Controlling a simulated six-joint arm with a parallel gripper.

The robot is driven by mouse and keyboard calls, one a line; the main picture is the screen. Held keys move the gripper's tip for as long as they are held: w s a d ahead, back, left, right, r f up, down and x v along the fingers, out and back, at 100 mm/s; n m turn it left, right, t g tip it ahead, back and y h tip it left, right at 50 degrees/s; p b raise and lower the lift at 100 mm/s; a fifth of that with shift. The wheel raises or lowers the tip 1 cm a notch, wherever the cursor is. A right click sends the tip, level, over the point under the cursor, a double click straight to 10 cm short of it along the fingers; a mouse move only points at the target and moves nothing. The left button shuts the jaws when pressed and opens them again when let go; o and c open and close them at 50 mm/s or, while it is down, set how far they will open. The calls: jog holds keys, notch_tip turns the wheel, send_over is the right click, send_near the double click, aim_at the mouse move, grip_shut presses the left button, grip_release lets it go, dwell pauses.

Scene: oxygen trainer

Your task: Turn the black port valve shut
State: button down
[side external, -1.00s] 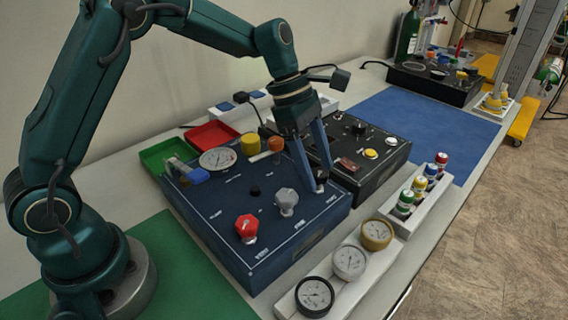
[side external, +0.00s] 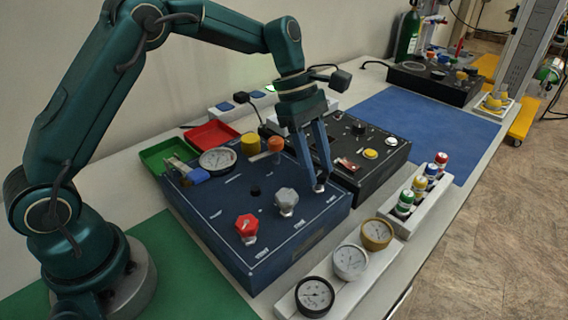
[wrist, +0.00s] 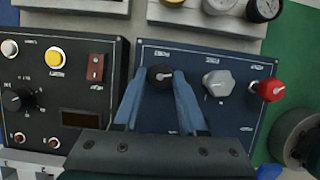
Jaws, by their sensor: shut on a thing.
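The black port valve (wrist: 160,75) is a dark knob with a pale pointer line on the blue panel (side external: 300,243). My gripper (side external: 318,187) reaches down to it, and in the wrist view my gripper (wrist: 160,78) has one blue finger on each side of the knob, shut on it. The fingers hide most of the valve in the side view. On the same panel, a grey knob (side external: 286,201) and a red knob (side external: 246,228) stand in a row with it; the grey knob (wrist: 218,83) and red knob (wrist: 270,90) show in the wrist view too.
A black panel (side external: 372,178) with a yellow button and a red switch adjoins the blue one. Gauges (side external: 349,262) lie in a white holder in front, and small bottles (side external: 420,188) stand in a rack. A blue mat (side external: 440,125) is clear.

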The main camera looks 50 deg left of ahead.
jog(key=m+g, duration=0.1)
jog(key=m, duration=0.1)
jog(key=m+g, duration=0.1)
jog(key=m, duration=0.2)
jog(key=shift+w+y, duration=0.2)
jog(key=shift+y, duration=0.1)
jog(key=shift+m+g, duration=0.3)
jog(key=shift+m, duration=0.4)
jog(key=shift+c, duration=2.3)
grip_release()
jog(key=shift+n, duration=0.3)
